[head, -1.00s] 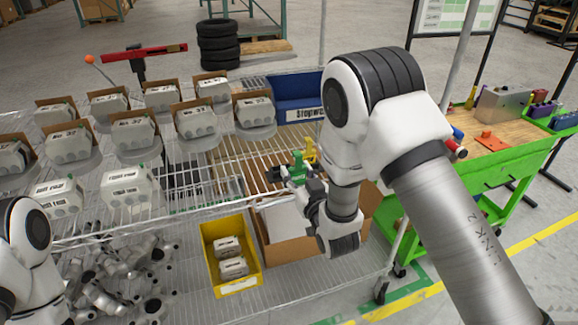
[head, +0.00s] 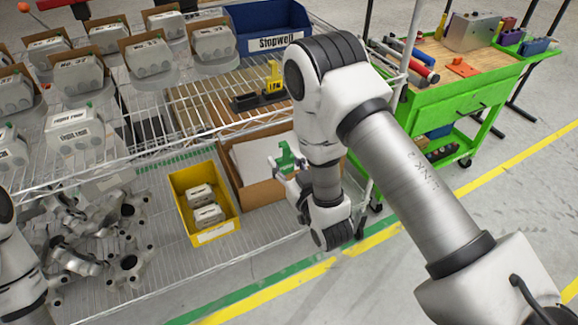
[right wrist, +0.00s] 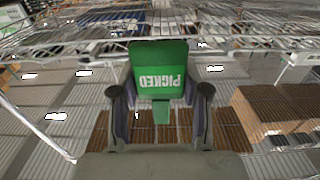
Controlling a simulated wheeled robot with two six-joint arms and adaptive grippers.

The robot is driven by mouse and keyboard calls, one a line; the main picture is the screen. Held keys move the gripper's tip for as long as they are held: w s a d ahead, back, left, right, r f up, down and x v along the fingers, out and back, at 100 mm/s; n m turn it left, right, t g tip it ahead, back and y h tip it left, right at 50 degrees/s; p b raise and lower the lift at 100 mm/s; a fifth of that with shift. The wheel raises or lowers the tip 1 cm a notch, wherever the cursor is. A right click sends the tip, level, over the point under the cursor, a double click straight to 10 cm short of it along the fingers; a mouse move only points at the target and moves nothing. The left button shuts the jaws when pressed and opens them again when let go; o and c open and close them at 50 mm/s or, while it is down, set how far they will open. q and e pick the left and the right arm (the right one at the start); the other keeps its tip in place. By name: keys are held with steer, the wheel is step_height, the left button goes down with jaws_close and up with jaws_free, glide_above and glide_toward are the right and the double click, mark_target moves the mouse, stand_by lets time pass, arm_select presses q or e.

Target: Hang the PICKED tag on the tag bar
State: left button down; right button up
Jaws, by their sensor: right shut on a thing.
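The green PICKED tag (right wrist: 158,68) is between the fingers of my right gripper (right wrist: 160,100), which is shut on it. In the right wrist view its white lettering appears upside down. In the head view the tag (head: 286,157) shows at the right gripper (head: 283,172), above the cardboard box by the shelf's right end. A yellow upright piece on a black base (head: 272,82) stands on the wire shelf behind, apart from the tag. I cannot tell for sure which part is the tag bar.
The wire shelf holds several grey boxed units (head: 151,57) and a blue Stopwell bin (head: 266,28). Below are a yellow bin (head: 216,232) with two units, an open cardboard box (head: 255,190) and several grey castings (head: 128,262). A green cart (head: 450,105) stands right.

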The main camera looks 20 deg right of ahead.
steer(key=w+f+b, duration=0.1)
steer(key=w, duration=0.9)
steer(key=shift+w+a+b, duration=0.2)
steer(key=shift+w+b, duration=0.05)
steer(key=shift+b, duration=0.05)
steer(key=o, duration=1)
steer(key=shift+o, duration=0.2)
